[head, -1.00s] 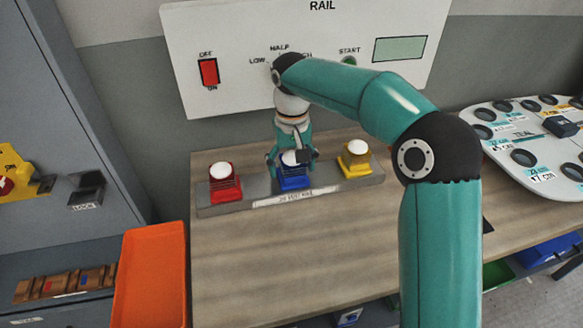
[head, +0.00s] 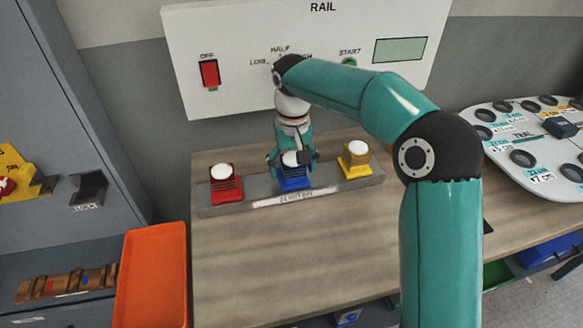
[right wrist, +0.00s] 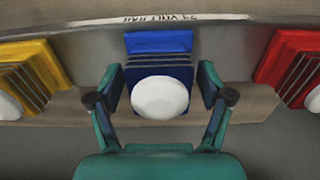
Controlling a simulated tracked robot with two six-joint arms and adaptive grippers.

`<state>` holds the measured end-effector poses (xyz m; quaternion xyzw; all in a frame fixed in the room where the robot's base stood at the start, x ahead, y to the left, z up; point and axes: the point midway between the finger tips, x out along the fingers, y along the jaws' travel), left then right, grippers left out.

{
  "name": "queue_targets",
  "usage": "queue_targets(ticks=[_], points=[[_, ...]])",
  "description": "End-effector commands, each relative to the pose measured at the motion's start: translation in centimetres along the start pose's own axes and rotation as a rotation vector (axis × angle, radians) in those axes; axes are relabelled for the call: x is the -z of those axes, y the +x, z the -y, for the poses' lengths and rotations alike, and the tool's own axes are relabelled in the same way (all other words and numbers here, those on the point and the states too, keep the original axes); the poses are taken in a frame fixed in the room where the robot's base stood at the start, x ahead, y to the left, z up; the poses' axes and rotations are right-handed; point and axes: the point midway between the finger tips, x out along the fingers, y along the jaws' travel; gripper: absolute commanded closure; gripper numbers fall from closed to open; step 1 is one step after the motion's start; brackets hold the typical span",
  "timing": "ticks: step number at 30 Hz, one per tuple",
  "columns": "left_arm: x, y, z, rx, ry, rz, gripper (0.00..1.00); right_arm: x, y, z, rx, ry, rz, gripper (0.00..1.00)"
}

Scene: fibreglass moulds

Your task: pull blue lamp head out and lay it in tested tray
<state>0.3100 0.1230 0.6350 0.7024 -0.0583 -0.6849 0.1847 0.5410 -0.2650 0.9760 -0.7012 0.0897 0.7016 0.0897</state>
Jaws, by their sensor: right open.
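The blue lamp head (head: 294,182), with a ribbed body and white dome, sits upright in the grey rail (head: 262,192) between a red lamp head (head: 225,188) and a yellow one (head: 356,165). My right gripper (head: 291,158) is over the blue lamp head from behind. In the right wrist view my right gripper (right wrist: 159,85) is open, one finger on each side of the blue lamp head (right wrist: 158,42), with narrow gaps visible. The left gripper is not in view. I can read no label naming a tested tray; an empty orange tray (head: 150,275) stands left of the table.
A white panel (head: 240,40) with a red switch (head: 209,73) stands behind the rail. A white board with round holes (head: 550,175) lies at right. Green (head: 497,273) and blue (head: 548,250) containers show below the table. The wooden tabletop (head: 290,250) in front is clear.

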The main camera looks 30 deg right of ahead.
Motion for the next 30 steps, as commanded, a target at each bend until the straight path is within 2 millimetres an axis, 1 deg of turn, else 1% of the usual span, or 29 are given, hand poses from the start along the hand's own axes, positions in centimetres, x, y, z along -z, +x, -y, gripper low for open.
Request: queue_targets(ticks=[4, 11, 12, 26, 30], points=[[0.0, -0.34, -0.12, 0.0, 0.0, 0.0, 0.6, -0.01, -0.08, -0.01, 0.0, 0.0, 0.0, 0.21], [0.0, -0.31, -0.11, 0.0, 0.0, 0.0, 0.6, 0.0, 0.01, 0.0, 0.0, 0.001, 0.0, 0.21], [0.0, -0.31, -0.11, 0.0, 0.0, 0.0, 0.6, 0.0, 0.01, 0.0, 0.0, 0.001, 0.0, 0.22], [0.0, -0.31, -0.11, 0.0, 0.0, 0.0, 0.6, 0.0, -0.01, 0.01, 0.0, 0.0, 0.0, 0.99], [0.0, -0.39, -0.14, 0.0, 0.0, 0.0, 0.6, 0.01, -0.12, 0.02, 0.0, 0.0, -0.001, 1.0]])
